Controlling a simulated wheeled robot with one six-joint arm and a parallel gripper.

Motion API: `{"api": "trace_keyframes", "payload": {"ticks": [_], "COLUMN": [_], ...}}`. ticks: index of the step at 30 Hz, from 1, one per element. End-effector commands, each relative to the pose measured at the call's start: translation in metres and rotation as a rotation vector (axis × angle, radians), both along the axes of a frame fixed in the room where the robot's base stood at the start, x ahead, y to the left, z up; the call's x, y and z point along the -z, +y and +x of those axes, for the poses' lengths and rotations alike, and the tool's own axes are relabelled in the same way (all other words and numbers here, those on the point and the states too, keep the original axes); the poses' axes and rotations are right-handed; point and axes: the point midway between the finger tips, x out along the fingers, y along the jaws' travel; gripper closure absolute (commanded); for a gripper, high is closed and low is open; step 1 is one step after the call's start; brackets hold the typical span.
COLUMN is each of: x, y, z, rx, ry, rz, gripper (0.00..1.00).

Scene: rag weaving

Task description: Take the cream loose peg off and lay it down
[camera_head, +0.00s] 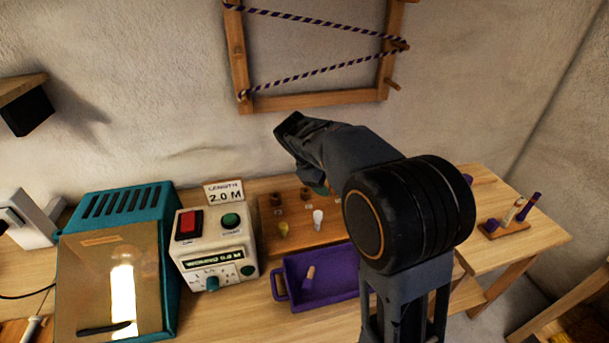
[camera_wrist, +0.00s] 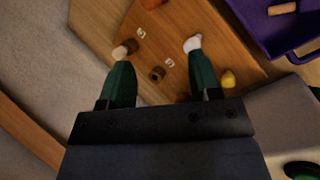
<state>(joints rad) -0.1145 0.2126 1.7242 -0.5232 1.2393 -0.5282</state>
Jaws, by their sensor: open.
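A wooden board (camera_head: 265,235) on the table carries several small pegs and brown sockets. A whitish peg (camera_head: 318,220) stands near its front edge; in the wrist view a whitish peg (camera_wrist: 193,43) is by my right fingertip. I cannot tell which is the loose cream peg, or whether either finger touches one. My gripper (camera_wrist: 160,62) is open above the board, its green fingers apart with nothing held between them. In the head view my arm hides part of the board.
A purple tray (camera_head: 279,287) with a tan peg (camera_head: 309,275) lies in front of the board. A yellow piece (camera_head: 283,229) stands left of the whitish peg. A control box (camera_head: 213,250) and teal machine (camera_head: 105,215) stand left. A peg stand (camera_head: 507,231) is at right.

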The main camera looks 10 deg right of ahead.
Motion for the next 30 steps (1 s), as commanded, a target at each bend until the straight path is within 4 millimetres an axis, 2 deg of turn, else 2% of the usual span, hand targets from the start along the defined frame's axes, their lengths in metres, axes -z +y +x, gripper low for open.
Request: {"api": "trace_keyframes", "payload": {"ticks": [1,6,9,12,18,23,26,30], "x": [0.011,0.040,0.059,0.077,0.102,0.111,0.115,0.123], "y": [0.000,-0.001,0.000,0.002,0.006,0.005,-0.003,-0.023], "z": [0.026,0.094,0.123,0.143,0.163,0.169,0.170,0.169], "rx": [-0.066,-0.260,-0.339,-0.395,-0.454,-0.469,-0.471,-0.471], "ry": [0.061,0.259,0.362,0.450,0.570,0.612,0.621,0.623], "rz": [-0.068,-0.300,-0.415,-0.509,-0.631,-0.672,-0.680,-0.680], "gripper": [0.43,0.43,0.43,0.43,0.43,0.43,0.43,0.43]}}
